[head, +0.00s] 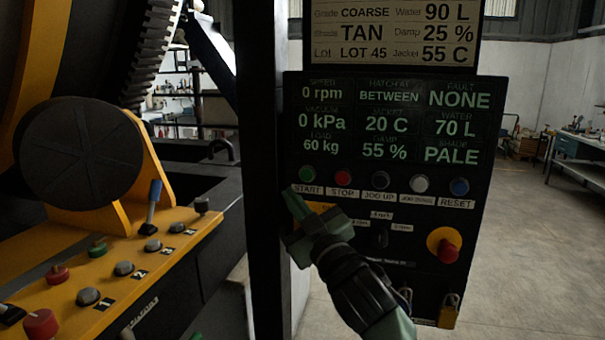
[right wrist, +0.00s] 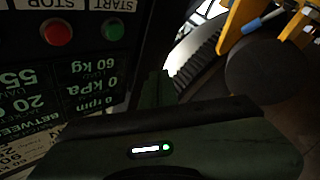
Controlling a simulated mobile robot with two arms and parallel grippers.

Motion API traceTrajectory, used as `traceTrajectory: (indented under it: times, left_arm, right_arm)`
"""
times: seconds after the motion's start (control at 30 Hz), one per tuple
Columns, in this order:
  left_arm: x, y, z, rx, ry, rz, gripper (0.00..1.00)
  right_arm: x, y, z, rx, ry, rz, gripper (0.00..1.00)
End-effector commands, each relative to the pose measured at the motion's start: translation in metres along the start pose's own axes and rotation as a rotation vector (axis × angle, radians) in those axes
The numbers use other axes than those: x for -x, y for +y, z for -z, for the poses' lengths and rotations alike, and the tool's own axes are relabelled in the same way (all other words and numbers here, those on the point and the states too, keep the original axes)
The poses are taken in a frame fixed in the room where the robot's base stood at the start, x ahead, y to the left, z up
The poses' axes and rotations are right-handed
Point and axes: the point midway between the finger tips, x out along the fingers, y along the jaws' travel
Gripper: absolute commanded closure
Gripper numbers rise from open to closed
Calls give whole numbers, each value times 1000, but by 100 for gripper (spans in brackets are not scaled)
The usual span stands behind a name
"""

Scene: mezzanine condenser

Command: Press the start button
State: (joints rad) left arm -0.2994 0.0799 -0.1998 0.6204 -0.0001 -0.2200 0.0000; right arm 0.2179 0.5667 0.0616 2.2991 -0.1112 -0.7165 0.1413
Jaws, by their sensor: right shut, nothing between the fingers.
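The green start button (head: 307,174) is at the left end of the button row on the black control panel (head: 470,100), above a START label (head: 307,189). It also shows in the right wrist view (right wrist: 112,29), upside down beside the red stop button (right wrist: 56,32). My right gripper (head: 292,198) is shut and empty. In the head view its tip appears just below and left of the start button, over the edge of the START label. The button's face is uncovered. I cannot tell the tip's distance from the panel. My left gripper is not in view.
The red stop button (head: 343,178) is just right of the start button. A red emergency knob (head: 447,250) is lower right. A black post (head: 262,150) stands left of the panel. A yellow console (head: 120,270) with buttons and a lever is at left. Open floor (head: 540,240) lies right.

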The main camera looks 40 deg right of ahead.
Motion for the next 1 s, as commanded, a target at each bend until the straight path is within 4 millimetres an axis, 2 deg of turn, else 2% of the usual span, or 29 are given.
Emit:
traceTrajectory:
  times: [0.37,0.8,1.0]
  left_arm:
    - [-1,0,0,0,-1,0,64]
    - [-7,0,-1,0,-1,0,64]
    - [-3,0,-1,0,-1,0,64]
  right_arm:
    - [-4,2,-3,1,-1,0,100]
    - [-43,32,-33,3,-3,-3,100]
    - [-57,41,-42,1,-2,0,100]
